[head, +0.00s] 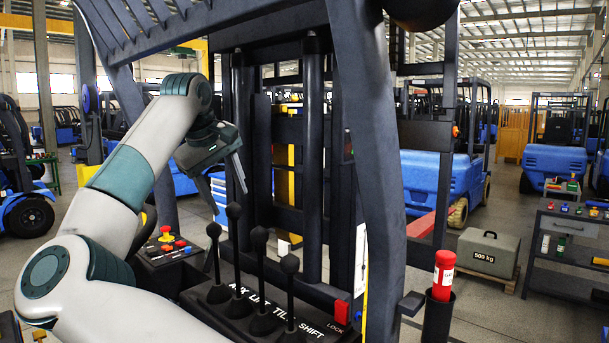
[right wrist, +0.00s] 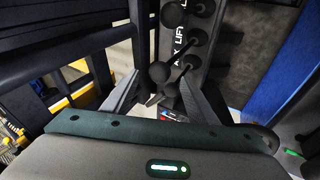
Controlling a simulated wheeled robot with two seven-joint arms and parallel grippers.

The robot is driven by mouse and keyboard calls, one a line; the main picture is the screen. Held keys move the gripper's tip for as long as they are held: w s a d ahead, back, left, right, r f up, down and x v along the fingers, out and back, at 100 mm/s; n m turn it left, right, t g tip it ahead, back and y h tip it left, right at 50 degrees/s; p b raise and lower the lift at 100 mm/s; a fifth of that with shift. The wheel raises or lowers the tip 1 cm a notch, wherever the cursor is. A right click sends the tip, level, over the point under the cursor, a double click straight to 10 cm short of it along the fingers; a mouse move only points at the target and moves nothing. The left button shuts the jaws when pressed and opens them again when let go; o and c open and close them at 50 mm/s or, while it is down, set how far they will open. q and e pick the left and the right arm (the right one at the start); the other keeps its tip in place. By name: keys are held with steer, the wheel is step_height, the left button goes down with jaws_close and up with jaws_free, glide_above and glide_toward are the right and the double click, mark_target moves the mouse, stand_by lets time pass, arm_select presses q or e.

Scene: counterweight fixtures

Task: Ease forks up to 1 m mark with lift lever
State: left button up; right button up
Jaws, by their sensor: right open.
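Several black ball-topped levers rise from a panel (head: 232,318) lettered AUX, LIFT, TILT, SHIFT in the head view. The lift lever (head: 233,211) appears to be the second from the left, its knob standing highest. My right gripper (head: 228,198) is open, its fingers pointing down close to that knob. In the right wrist view, the open fingers of this gripper (right wrist: 160,76) flank a black knob (right wrist: 160,72); contact cannot be told. The lettering LIFT (right wrist: 179,14) shows beyond it. The forks and the 1 m mark cannot be made out. My left gripper is not in view.
The dark mast (head: 312,160) stands behind the levers, with a thick frame post (head: 375,150) to the right. A button box (head: 165,250) is left of the levers. A red-capped cylinder (head: 443,275) and a 500 kg weight (head: 486,252) are at right.

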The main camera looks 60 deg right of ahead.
steer(key=p+v, duration=0.2)
steer(key=v, duration=0.3)
steer(key=shift+s+a+r, duration=0.1)
steer(key=shift+a+r, duration=0.05)
steer(key=shift+r, duration=0.1)
steer(key=shift+f, duration=0.1)
stand_by(0.7)
